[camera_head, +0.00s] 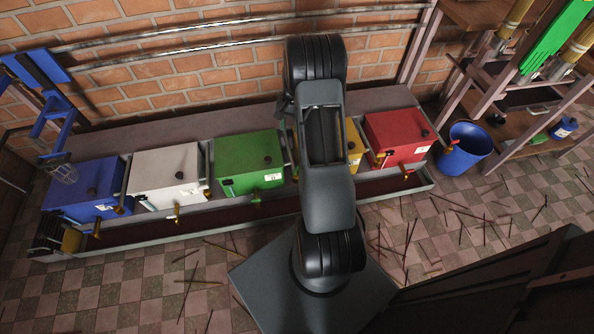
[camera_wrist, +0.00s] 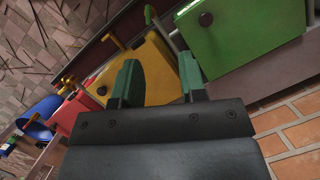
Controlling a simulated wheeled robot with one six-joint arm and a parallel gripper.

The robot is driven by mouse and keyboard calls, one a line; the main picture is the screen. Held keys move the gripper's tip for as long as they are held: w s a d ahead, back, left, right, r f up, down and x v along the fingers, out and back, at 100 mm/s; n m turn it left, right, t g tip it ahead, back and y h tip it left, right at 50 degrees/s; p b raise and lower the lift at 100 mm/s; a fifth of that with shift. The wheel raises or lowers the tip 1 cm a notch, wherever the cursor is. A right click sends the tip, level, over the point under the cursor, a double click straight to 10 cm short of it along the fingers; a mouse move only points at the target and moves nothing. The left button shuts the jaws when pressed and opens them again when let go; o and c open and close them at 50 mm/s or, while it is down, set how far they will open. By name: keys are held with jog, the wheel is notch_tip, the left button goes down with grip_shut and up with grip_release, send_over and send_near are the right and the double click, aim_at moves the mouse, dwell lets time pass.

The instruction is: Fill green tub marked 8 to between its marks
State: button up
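The green tub (camera_head: 248,158) stands in the middle of a row of coloured tubs along the brick wall. It has a dark knob on top, a small white label and a tap-like fitting at its front. I cannot read the label or see any level marks. In the wrist view the green tub (camera_wrist: 235,35) is at the upper right, beyond and right of my gripper. My gripper (camera_wrist: 159,62) has its two green-padded fingers apart with nothing between them. In the head view my arm hides the gripper.
White (camera_head: 168,177) and blue (camera_head: 88,188) tubs stand left of the green one. A yellow tub (camera_head: 354,146), partly hidden by my arm, and a red tub (camera_head: 398,137) stand right. A blue bucket (camera_head: 463,148) stands near the shelves. Thin sticks litter the tiled floor.

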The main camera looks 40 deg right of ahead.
jog(key=m+y+b, duration=0.1)
jog(key=m, duration=0.1)
send_near(296, 173)
jog(key=b+x, duration=0.1)
jog(key=x, duration=0.1)
jog(key=b+x, duration=0.1)
jog(key=x, duration=0.2)
jog(key=w+b+x, duration=0.1)
jog(key=x, duration=0.2)
jog(key=shift+d+f+b, duration=0.25)
jog(key=shift+d+b, duration=0.05)
grip_shut()
